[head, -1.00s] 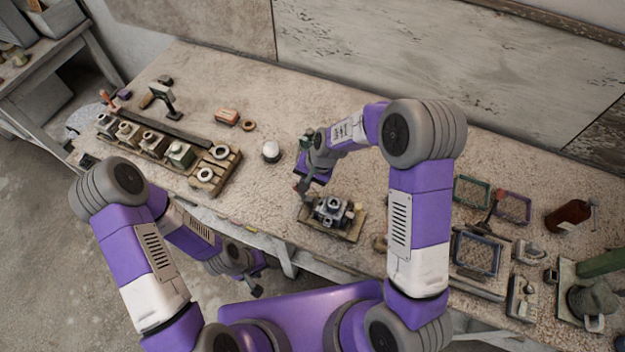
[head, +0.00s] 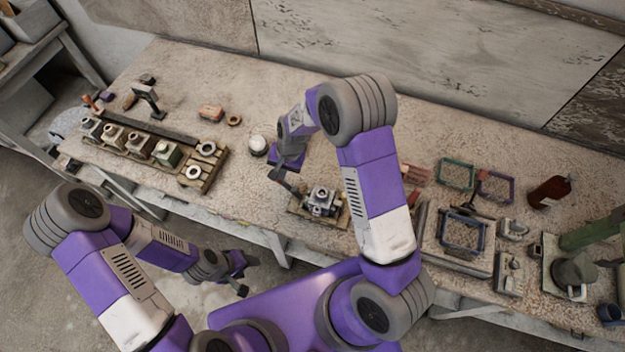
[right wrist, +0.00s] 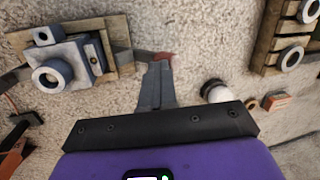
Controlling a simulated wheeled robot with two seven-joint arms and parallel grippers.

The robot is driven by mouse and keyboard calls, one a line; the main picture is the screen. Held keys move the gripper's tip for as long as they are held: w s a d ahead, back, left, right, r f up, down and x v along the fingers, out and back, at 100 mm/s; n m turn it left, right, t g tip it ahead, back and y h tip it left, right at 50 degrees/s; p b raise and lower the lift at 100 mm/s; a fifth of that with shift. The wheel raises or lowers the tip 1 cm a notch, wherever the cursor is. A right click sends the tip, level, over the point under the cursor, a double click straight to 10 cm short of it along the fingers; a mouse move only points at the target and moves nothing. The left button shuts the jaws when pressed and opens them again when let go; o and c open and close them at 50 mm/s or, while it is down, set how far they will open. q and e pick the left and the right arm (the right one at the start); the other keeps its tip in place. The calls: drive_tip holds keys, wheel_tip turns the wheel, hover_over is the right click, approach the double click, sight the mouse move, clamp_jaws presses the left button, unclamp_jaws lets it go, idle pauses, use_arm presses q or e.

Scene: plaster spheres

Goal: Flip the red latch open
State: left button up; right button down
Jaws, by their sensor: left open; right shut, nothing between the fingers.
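A grey metal block with round fittings (head: 322,202) sits on a small wooden board near the table's front edge. It also shows at the upper left of the right wrist view (right wrist: 62,68). A dark arm reaches from it toward a small red piece, seemingly the red latch (right wrist: 162,56). My right gripper (right wrist: 160,64) is shut and empty, its fingertips at this red piece; I cannot tell whether they touch. In the head view my right gripper (head: 280,177) is left of the block, over the table. My left gripper (head: 246,275) is open and empty, low before the table.
A white round knob (head: 258,145) stands just behind my right gripper. A wooden rack (head: 205,176) with several blocks and rings lies to the left. Coloured frames (head: 462,232), a brown bottle (head: 550,191) and a grey-green device (head: 577,270) stand to the right.

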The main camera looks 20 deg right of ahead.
drive_tip(key=shift+s+d+r+p, duration=0.1)
drive_tip(key=shift+d+r+p, duration=0.1)
drive_tip(key=shift+r+p, duration=0.1)
drive_tip(key=d+p+v, duration=0.1)
drive_tip(key=v, duration=1.1)
drive_tip(key=shift+s+d+r, duration=0.15)
drive_tip(key=shift+s, duration=0.2)
